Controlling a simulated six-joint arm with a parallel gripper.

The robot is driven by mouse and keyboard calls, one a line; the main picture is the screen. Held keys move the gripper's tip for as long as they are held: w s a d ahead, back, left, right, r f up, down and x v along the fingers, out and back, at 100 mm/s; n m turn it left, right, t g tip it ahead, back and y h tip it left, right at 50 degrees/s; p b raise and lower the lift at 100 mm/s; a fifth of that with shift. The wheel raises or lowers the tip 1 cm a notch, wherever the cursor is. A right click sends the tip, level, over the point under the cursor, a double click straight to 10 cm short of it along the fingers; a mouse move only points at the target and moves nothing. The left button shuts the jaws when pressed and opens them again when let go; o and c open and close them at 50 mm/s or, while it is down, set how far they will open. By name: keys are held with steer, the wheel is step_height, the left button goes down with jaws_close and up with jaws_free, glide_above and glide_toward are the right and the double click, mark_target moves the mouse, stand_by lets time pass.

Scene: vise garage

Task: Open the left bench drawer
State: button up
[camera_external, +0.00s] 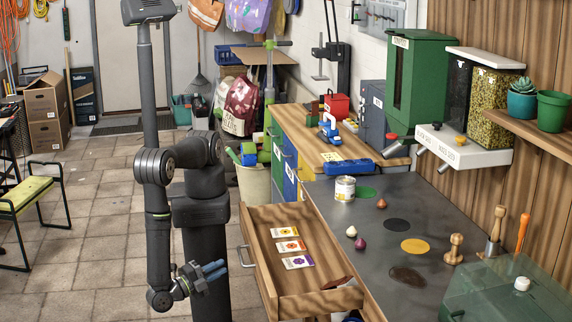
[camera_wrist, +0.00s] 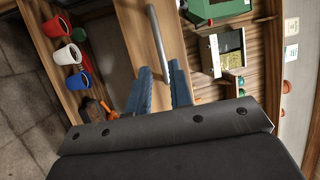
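A wooden bench drawer (camera_external: 325,302) stands pulled out from the grey-topped bench, with several seed packets (camera_external: 288,246) lying inside. Its metal handle (camera_external: 246,257) is on the front facing my arm. My gripper (camera_external: 219,270) is just left of this front, its blue-grey fingers pointing at it, apart from the handle in the external view. In the wrist view, my gripper (camera_wrist: 160,75) has its two fingers spread. A metal bar handle (camera_wrist: 157,42) on a wooden front reaches down toward the gap between them. I cannot tell whether the fingers touch it.
The bench top (camera_external: 384,205) carries a can (camera_external: 345,188), bulbs and wooden-handled tools. A transparent green cover (camera_external: 510,292) is at the near right. Red, white and blue cups (camera_wrist: 67,54) show in the wrist view. A green bench (camera_external: 28,193) stands far left; floor lies between.

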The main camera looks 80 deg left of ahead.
steer(key=shift+v, duration=1.55)
steer(key=shift+w, duration=0.1)
steer(key=x, duration=1.2)
steer(key=shift+w, duration=0.1)
steer(key=v, duration=1.2)
steer(key=shift+x, duration=2.45)
steer(key=shift+x, duration=3.6)
